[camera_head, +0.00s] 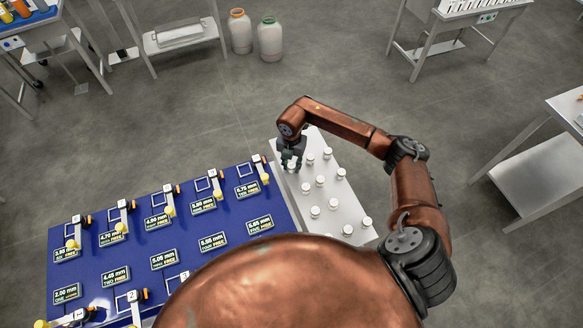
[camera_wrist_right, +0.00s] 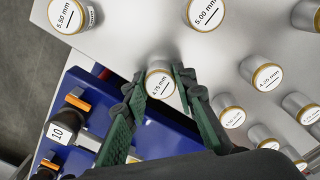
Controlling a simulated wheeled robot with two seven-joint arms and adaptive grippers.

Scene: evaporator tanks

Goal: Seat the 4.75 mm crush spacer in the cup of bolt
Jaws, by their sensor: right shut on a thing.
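My right gripper (camera_head: 291,158) is over the far left end of the white table, beside the blue board. It is shut on a spacer (camera_wrist_right: 160,83), a small cylinder with a gold-rimmed white top. Its label seems to end in ".75 mm"; the first digit is hard to read. I cannot tell whether the spacer still touches the table. The blue board (camera_head: 190,235) carries brackets with yellow and black parts and several size labels, including 4.70 mm (camera_head: 111,237) and 4.90 mm (camera_head: 157,221). My left gripper is not in view.
Several other capped spacers (camera_head: 320,181) stand on the white table (camera_head: 348,205) close to the gripper; one in the wrist view reads 5.00 mm (camera_wrist_right: 205,13). My arm spans the table's right side. Two jars (camera_head: 270,40) stand on the floor farther back.

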